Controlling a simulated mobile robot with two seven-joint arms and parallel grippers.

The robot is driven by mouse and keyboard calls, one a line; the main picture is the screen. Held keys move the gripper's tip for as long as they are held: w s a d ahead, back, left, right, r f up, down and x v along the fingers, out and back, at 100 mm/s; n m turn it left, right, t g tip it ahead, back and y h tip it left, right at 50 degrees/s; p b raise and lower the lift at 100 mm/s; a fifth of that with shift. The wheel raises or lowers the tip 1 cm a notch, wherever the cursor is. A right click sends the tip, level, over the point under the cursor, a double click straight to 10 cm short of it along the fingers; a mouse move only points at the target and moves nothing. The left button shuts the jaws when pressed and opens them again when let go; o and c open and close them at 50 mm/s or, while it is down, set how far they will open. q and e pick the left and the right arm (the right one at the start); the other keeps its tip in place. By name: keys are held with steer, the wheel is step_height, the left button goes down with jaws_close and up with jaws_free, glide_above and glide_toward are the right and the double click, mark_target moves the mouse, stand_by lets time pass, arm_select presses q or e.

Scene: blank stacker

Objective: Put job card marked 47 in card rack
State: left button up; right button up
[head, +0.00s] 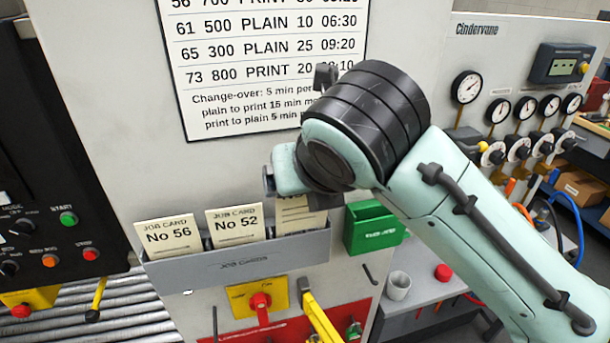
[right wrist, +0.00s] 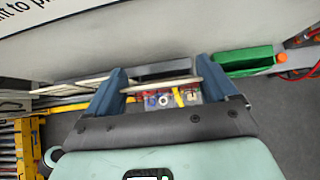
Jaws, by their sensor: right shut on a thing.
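The grey card rack (head: 238,264) is on the machine's front panel. Cards No 56 (head: 169,236) and No 52 (head: 236,224) stand upright in its left and middle places. A third cream card (head: 299,214) is at the rack's right end, its lower part behind the front wall; my gripper hides its number. My right gripper (head: 312,199) is shut on this card. In the right wrist view the card (right wrist: 160,85) shows nearly edge-on between the blue fingers of my right gripper (right wrist: 160,84). I cannot tell if it rests on the rack's bottom. My left gripper is out of view.
A green box (head: 374,230) is fixed just right of the rack. A yellow panel with a red knob (head: 260,301) and a yellow handle (head: 318,318) lie below it. A printed schedule (head: 262,70) hangs above. A white cup (head: 398,286) stands on a grey ledge at right.

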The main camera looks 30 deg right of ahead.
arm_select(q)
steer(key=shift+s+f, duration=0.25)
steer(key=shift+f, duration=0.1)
arm_select(e)
steer(key=shift+f, duration=0.4)
steer(key=o, duration=1.5)
steer(key=shift+r, duration=0.1)
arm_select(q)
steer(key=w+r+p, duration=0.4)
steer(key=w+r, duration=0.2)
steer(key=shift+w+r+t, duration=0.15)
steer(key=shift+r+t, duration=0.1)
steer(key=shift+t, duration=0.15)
arm_select(e)
steer(key=v, duration=1.3)
steer(key=shift+s, duration=0.2)
